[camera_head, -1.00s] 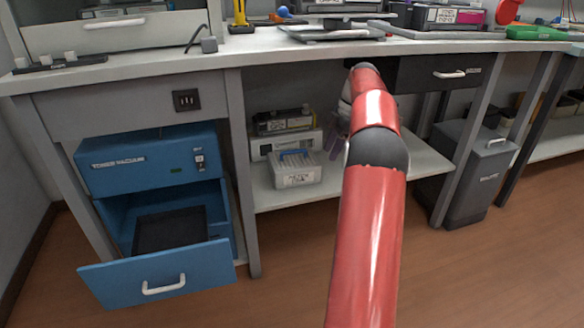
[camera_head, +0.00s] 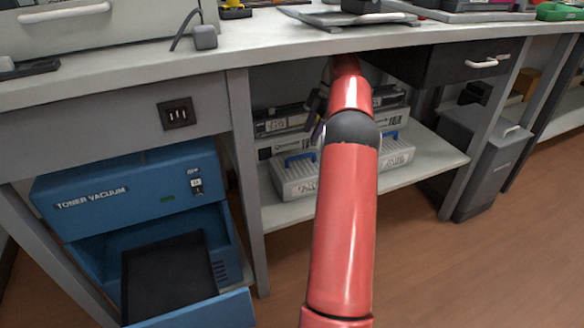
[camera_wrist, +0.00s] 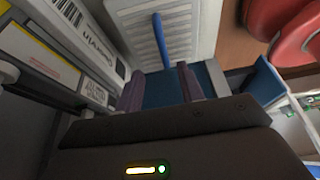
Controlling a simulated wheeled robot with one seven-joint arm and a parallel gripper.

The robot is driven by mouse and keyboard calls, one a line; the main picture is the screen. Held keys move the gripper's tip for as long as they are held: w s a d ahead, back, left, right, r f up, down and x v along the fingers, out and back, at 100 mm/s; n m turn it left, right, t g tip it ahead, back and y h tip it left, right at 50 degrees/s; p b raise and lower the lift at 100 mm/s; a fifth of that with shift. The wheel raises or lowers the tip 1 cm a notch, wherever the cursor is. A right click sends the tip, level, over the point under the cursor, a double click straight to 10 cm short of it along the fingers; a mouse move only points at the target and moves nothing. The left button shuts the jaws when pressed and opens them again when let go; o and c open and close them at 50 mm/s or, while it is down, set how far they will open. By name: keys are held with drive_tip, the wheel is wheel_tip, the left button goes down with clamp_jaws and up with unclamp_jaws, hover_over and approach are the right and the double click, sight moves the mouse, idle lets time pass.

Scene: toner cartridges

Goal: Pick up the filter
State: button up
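A pale grey ribbed filter (camera_head: 294,178) with a blue handle (camera_head: 300,158) sits on the shelf under the bench. It also shows at the top of the wrist view (camera_wrist: 150,35), with its blue handle (camera_wrist: 160,42) pointing toward the gap between my fingers. A similar grey block (camera_head: 398,153) with a blue handle shows right of my arm; my arm hides what lies between. My gripper (camera_wrist: 160,80) is open and empty, its two purple-grey fingers apart, and not touching the handle. In the head view its dark fingers (camera_head: 317,108) are above the filter, partly hidden by my arm.
Toner boxes (camera_head: 283,122) stand behind the filter, and labelled boxes (camera_wrist: 85,50) are close on the left in the wrist view. The benchtop (camera_head: 260,40) is overhead. A blue toner vacuum (camera_head: 130,200) with its drawer open stands left; a grey bin (camera_head: 495,170) stands right.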

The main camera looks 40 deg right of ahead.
sight(304, 155)
drive_tip(key=b+x, duration=0.1)
drive_tip(key=x, duration=0.4)
drive_tip(key=b+x, duration=0.1)
drive_tip(key=x, duration=0.1)
drive_tip(key=shift+s+a+f+b, duration=0.1)
drive_tip(key=shift+s+a+b, duration=0.15)
drive_tip(key=shift+b, duration=0.1)
clamp_jaws()
idle(1.0)
